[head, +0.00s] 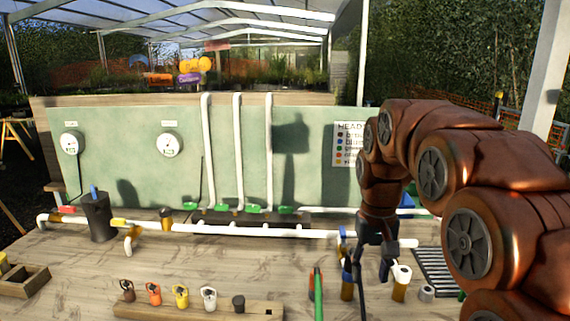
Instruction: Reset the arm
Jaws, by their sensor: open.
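My copper-coloured arm (428,140) comes in from the right in the head view and bends over so that its end points down. My gripper (372,278) hangs over the right part of the wooden bench. Its dark fingers are apart, and I see nothing held between them. The fingers overlap small fittings and the end of the white pipe in the picture. I cannot tell whether they touch any of these.
White pipes (240,231) cross the bench (75,260) to green-ended fittings. A wooden holder (190,309) with coloured fittings stands in front. A dark cup (99,219) stands at left.

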